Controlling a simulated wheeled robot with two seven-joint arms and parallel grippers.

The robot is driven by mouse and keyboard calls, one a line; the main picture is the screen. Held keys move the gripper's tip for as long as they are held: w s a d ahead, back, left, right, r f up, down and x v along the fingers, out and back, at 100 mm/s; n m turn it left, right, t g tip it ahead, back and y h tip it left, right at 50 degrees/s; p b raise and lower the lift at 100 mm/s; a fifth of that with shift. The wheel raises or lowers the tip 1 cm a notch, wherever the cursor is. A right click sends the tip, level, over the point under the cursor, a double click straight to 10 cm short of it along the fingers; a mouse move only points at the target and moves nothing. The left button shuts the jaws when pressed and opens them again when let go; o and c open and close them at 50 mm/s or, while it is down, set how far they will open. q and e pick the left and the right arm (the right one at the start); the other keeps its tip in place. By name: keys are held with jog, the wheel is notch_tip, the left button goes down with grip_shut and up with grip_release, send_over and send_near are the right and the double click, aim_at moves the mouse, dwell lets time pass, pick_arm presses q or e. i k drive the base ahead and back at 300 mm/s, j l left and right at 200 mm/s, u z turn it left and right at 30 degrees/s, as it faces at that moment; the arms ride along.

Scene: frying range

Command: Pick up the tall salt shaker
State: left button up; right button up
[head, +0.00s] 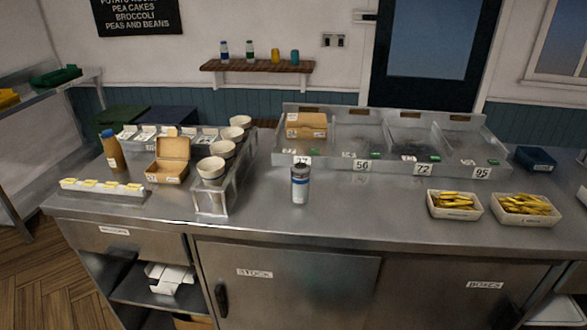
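A tall salt shaker (300,185) stands upright on the steel counter, near the middle of the head view. It looks like a cylinder with a grey top, a white body and a blue band. Nothing touches it. Neither of my grippers shows in this view.
A rack of bowls (212,190) and an open cardboard box (168,163) stand to its left, with a brown bottle (111,150) farther left. A divided steel tray (385,166) is behind it. Two trays of fries, one nearer (455,212) and one farther right (526,217), sit right. Counter around the shaker is clear.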

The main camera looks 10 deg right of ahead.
aim_at(300, 187)
jog(key=j+z, duration=0.15)
jog(key=j, duration=0.3)
jog(key=j+z, duration=0.1)
jog(key=j, duration=0.35)
jog(key=k+j+z, duration=0.15)
jog(key=j, duration=0.3)
jog(key=j+z, duration=0.1)
jog(key=j, duration=0.35)
jog(key=k+j+z, duration=0.15)
jog(key=j, duration=0.3)
